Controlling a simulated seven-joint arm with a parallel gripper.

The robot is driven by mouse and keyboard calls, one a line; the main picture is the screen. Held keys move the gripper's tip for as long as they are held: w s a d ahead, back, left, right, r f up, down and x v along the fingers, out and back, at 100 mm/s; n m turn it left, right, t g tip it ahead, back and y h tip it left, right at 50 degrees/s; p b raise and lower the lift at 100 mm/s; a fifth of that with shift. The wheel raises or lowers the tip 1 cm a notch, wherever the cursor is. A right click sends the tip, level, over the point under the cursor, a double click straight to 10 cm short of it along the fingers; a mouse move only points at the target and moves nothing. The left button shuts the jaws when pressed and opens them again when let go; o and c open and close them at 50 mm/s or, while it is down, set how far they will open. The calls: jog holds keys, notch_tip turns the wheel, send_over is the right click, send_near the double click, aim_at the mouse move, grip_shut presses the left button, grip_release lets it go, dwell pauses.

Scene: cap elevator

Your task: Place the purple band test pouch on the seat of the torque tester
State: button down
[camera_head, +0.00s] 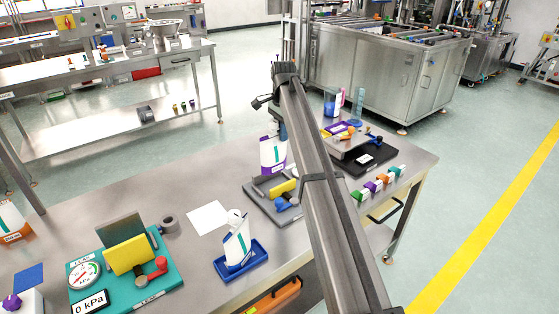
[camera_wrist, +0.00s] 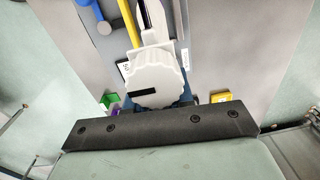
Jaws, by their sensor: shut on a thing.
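The purple band test pouch (camera_head: 272,155) is white with a purple band and a teal stripe. It hangs roughly upright from my gripper (camera_head: 279,118), which is shut on it; the fingertips are mostly hidden by my arm. Below it is a grey-based fixture (camera_head: 262,202) with a yellow block and a blue knob. Behind and right is a black-based device (camera_head: 372,164) with a small display and a raised plate. No readable label shows which one is the torque tester. The wrist view shows a white ridged cap (camera_wrist: 155,78) above a dark bar of my gripper (camera_wrist: 155,127).
Another pouch (camera_head: 237,246) stands in a blue tray (camera_head: 245,269) at the front. A teal gauge fixture (camera_head: 150,280) is at front left. Several small coloured holders (camera_head: 376,184) line the right edge. A white sheet (camera_head: 208,217) lies on the table; bare metal is left of it.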

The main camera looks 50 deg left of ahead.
aim_at(282, 150)
jog(key=shift+f, duration=3.8)
jog(key=c, duration=1)
grip_release()
jog(key=shift+f, duration=0.1)
jog(key=r, duration=1.2)
jog(key=shift+d+r, duration=0.15)
jog(key=shift+d, duration=0.2)
